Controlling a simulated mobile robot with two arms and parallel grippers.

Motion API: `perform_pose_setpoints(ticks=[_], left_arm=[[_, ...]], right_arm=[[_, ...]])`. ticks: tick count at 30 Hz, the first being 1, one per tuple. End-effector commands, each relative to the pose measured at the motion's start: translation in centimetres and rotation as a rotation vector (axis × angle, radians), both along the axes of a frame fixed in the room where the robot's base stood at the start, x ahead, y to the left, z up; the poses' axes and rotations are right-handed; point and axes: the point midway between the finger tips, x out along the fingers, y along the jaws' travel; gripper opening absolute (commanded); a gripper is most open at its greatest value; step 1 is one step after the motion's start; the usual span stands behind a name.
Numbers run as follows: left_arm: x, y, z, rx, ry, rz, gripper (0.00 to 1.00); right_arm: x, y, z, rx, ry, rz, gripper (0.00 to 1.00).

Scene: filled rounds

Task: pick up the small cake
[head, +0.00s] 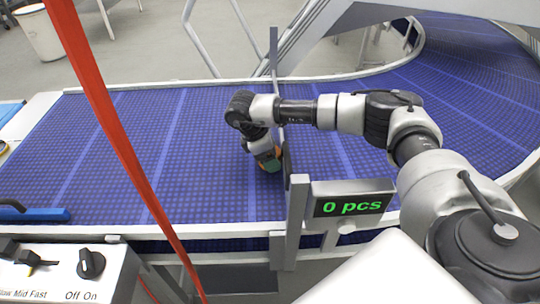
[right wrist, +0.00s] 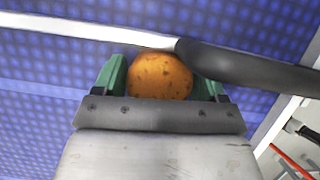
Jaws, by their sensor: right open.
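The small cake (right wrist: 160,76) is round and orange-brown with dark specks. In the right wrist view it sits between the two green fingers of my right gripper (right wrist: 161,82), against the blue belt behind. The fingers are open on either side of it; whether they touch it I cannot tell. In the head view my right gripper (head: 269,162) points down at the middle of the belt, and only a sliver of the cake shows beside the fingers. My left gripper is not in view.
The blue conveyor belt (head: 110,150) is mostly bare and curves away at the right. A thin upright bar with a dark part (right wrist: 250,70) passes close to the gripper. A counter display (head: 352,205) reads "0 pcs". A red strap (head: 105,110) crosses at left, above a switch box (head: 65,272).

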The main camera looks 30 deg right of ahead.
Motion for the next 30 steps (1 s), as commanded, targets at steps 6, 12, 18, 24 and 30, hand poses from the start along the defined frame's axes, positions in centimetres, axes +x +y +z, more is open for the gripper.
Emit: perform_pose_setpoints(ticks=[6, 12, 18, 24, 30], left_arm=[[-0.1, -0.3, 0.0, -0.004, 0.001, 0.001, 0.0], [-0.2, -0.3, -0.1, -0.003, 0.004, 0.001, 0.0], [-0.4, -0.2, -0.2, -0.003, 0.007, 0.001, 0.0], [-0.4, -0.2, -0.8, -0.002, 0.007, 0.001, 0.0], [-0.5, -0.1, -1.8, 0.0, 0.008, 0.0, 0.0]], right_arm=[[0.0, 0.0, 0.0, 0.001, 0.0, 0.0, 0.6], [0.0, 0.0, 0.1, 0.001, 0.0, 0.0, 0.55], [0.1, 0.2, 0.2, 0.001, -0.002, 0.0, 0.55], [0.8, 1.4, 1.3, 0.003, -0.004, 0.002, 0.55], [2.4, 4.6, 3.1, 0.003, -0.005, 0.004, 0.55]])
